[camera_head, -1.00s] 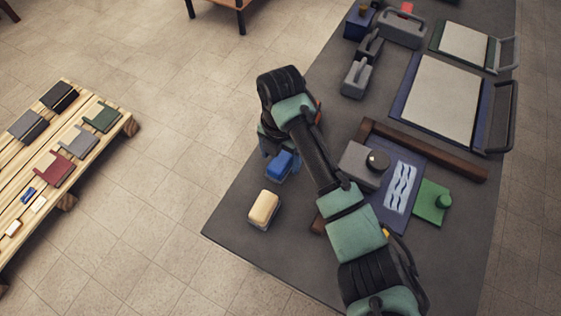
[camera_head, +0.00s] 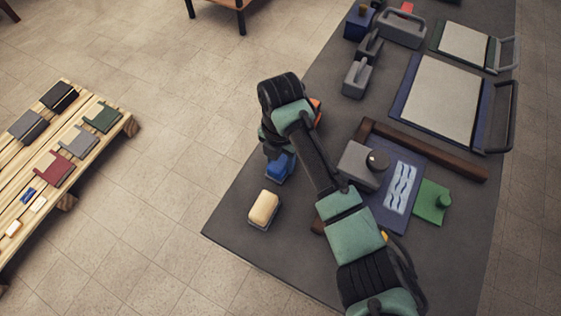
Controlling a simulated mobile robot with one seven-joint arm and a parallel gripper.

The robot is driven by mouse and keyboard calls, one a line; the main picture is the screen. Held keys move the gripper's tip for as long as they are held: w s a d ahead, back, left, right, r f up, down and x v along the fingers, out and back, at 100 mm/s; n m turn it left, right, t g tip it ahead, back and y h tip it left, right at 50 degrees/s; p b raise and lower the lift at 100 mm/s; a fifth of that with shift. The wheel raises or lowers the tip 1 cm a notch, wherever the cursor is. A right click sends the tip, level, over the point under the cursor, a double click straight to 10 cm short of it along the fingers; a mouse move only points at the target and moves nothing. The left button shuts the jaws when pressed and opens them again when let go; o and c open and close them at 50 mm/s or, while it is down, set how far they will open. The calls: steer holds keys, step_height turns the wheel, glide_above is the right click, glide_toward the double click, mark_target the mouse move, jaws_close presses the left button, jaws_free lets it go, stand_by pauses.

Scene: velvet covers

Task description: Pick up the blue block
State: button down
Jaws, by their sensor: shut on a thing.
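The blue block (camera_head: 280,168) is on the dark grey table, near its left edge, just under the end of my arm. My gripper (camera_head: 276,152) points down over it and is shut on it. The fingers are small and mostly hidden by my wrist. The upper part of the block is also hidden. I cannot tell whether the block touches the table or is slightly above it.
A cream-topped block (camera_head: 264,208) stands close by, toward the front. A grey box with a black knob (camera_head: 358,165), a brown bar (camera_head: 440,157) and a green piece (camera_head: 430,203) lie to the right. A wooden pallet (camera_head: 100,143) is on the floor at left.

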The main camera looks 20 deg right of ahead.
mark_target(281, 159)
steer(key=shift+r, duration=0.1)
step_height(281, 159, up, 10)
steer(key=shift+f, duration=0.1)
stand_by(0.3)
